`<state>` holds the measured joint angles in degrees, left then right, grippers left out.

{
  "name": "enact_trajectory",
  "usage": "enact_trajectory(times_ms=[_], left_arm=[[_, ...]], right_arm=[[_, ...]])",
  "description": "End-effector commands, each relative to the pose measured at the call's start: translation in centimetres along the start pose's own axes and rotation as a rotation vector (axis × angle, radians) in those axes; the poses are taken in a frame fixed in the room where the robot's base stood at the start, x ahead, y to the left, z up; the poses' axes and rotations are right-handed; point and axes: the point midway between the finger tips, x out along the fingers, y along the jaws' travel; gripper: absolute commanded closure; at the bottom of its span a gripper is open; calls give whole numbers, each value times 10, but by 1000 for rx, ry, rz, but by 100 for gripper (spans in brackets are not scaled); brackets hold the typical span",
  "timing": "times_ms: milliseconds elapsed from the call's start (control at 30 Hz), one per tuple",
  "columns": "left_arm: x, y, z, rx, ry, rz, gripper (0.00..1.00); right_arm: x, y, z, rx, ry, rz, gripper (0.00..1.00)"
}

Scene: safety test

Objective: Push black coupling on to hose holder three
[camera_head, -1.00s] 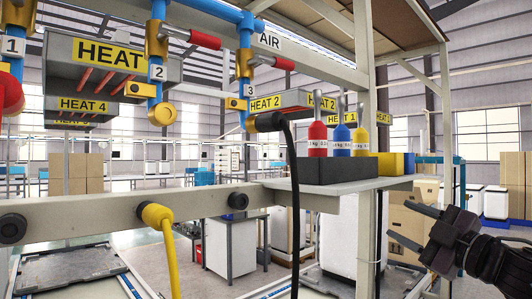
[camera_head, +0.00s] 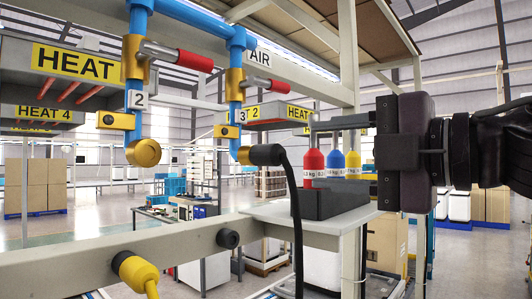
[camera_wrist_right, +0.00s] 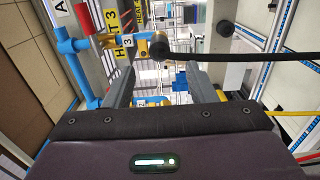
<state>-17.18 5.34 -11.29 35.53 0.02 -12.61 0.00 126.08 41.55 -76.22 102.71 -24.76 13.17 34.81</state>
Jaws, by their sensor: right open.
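The black coupling (camera_head: 266,154) is on the end of a black hose (camera_head: 294,210), against the brass outlet of the blue pipe marked 3 (camera_head: 241,117). It also shows in the right wrist view (camera_wrist_right: 158,48), beyond the fingertips and between their lines. My right gripper (camera_head: 312,128) is open and empty, to the right of the coupling and apart from it, fingers pointing left. Its two separate fingers show in the wrist view (camera_wrist_right: 158,73). A black peg (camera_head: 228,238) sticks out of the grey beam below pipe 3; I cannot tell whether it is holder three. My left gripper is out of view.
Red, blue and yellow weights (camera_head: 314,164) stand in a black block on a shelf (camera_head: 270,212), just below my right fingers. A yellow coupling (camera_head: 135,272) with a yellow hose sits at the grey beam (camera_head: 180,242). A red-handled valve (camera_head: 262,86) is above the coupling.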

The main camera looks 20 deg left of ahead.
Motion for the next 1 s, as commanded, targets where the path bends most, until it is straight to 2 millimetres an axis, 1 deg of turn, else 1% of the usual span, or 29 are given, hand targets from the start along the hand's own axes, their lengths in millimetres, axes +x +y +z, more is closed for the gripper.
enact_trajectory(times_ms=[133, 267, 367, 533, 700, 800, 1000], left_arm=[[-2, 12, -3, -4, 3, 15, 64], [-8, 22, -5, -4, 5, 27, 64], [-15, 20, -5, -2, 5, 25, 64], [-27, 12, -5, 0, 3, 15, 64], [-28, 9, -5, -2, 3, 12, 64], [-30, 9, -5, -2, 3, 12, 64], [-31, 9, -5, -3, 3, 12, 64]], right_arm=[[3, 1, 0, 0, 1, 0, 49], [14, 2, -1, 0, 2, -1, 49], [27, 3, -1, 0, 3, -2, 49], [52, 4, -1, 0, 3, -1, 49], [74, 1, 0, 3, 3, 0, 49], [82, 1, -1, 1, 3, 0, 49], [90, 1, 0, 0, 1, 1, 49]])
